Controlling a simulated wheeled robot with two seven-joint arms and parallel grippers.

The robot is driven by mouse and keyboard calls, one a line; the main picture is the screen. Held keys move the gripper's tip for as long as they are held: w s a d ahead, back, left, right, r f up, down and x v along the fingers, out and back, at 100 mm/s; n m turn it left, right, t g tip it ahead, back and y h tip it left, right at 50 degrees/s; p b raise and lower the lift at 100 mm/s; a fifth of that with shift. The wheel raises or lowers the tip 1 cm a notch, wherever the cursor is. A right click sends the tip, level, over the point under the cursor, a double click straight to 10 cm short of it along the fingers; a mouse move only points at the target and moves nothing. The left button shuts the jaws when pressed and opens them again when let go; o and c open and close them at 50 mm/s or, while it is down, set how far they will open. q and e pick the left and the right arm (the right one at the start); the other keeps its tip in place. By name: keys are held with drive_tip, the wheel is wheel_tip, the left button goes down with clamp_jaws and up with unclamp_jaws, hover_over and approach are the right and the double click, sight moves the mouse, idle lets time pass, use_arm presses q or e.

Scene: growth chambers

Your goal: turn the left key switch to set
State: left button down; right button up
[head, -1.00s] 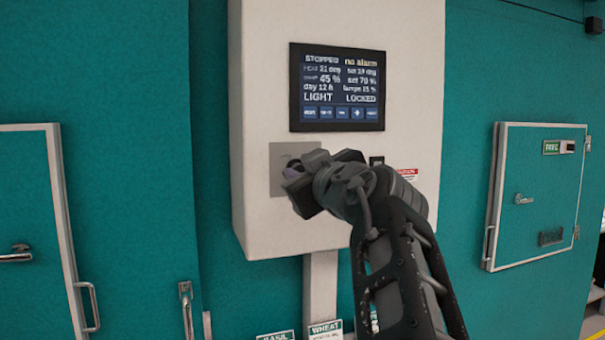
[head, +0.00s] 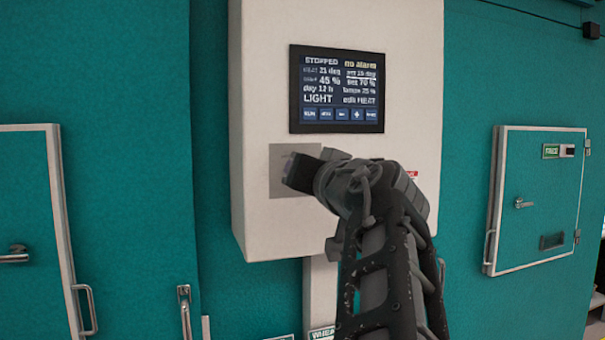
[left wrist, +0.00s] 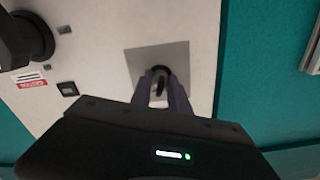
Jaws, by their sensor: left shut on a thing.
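The key switch sits on a square grey plate (head: 282,186) on the white control box, below its screen. My left gripper (head: 290,172) is at this plate in the head view and covers the key there. In the left wrist view its two fingers (left wrist: 161,88) are shut around the dark key (left wrist: 160,74) at the middle of the plate (left wrist: 178,56). The screen (head: 338,88) reads STOPPED, LIGHT and, lower right, what looks like "edit HEAT". The key's exact angle is hidden by the gripper. My right gripper is not in view.
The white box (head: 262,60) stands out from a teal wall. A small dark square part (left wrist: 67,89), a red label (left wrist: 32,83) and a round dark part (left wrist: 32,38) are beside the plate. A teal door (head: 540,215) is at right.

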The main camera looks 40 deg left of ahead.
use_arm(q)
drive_tip(key=shift+r+m, duration=0.1)
drive_tip(key=shift+m, duration=0.9)
drive_tip(key=c, duration=1.6)
unclamp_jaws()
drive_tip(key=shift+s+d, duration=0.25)
drive_tip(key=shift+d, duration=0.25)
drive_tip(key=b+v, duration=0.2)
drive_tip(key=v, duration=0.4)
drive_tip(key=shift+s+d, duration=0.25)
drive_tip(key=shift+d, duration=0.05)
